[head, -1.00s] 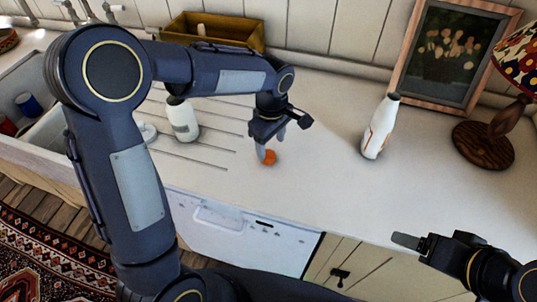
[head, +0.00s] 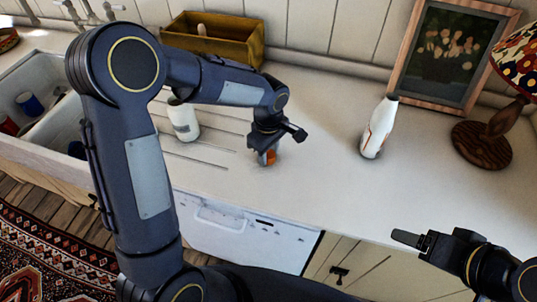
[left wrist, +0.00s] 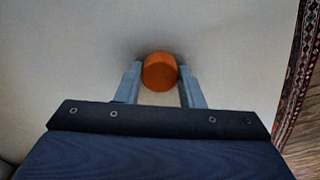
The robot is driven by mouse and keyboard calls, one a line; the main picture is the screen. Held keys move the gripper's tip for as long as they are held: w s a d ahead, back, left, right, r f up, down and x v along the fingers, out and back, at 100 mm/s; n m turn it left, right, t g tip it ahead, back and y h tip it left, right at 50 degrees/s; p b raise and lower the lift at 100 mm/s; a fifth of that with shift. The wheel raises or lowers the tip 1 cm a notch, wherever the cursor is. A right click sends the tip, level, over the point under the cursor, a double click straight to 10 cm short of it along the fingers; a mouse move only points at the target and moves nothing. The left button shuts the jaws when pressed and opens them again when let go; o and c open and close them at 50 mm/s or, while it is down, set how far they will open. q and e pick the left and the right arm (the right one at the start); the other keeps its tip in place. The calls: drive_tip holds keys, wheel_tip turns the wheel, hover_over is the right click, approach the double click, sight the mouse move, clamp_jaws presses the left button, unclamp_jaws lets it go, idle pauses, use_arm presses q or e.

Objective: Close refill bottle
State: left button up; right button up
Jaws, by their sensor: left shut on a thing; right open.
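An orange cap (head: 268,158) is on the white counter, low between the fingers of my left gripper (head: 266,151). In the left wrist view the round orange cap (left wrist: 160,72) sits between the two grey fingertips, and the gripper is shut on it. A white bottle with an orange stripe and dark top (head: 379,128) stands upright on the counter to the right. A white bottle with a pale label (head: 184,120) stands to the left; its top is partly hidden by my left arm. My right gripper (head: 408,239) is open and empty at the lower right.
A sink (head: 62,117) with a blue cup is at the left. A yellow wooden box (head: 215,42) stands at the back. A picture frame (head: 398,88) and a lamp (head: 484,148) stand at the right. The counter between the cap and the striped bottle is clear.

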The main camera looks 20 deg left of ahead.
sight(269, 154)
use_arm(q)
drive_tip(key=shift+c, duration=0.7)
drive_tip(key=shift+r, duration=0.15)
drive_tip(key=shift+r, duration=0.3)
wheel_tip(269, 154, up, 2)
drive_tip(key=shift+r, duration=0.1)
drive_tip(key=s+r+b, duration=0.3)
drive_tip(key=s+r, duration=0.7)
drive_tip(key=s, duration=0.4)
drive_tip(key=shift+d, duration=0.45)
use_arm(e)
wheel_tip(269, 154, down, 3)
drive_tip(key=shift+f, duration=0.1)
drive_tip(key=shift+o, duration=0.3)
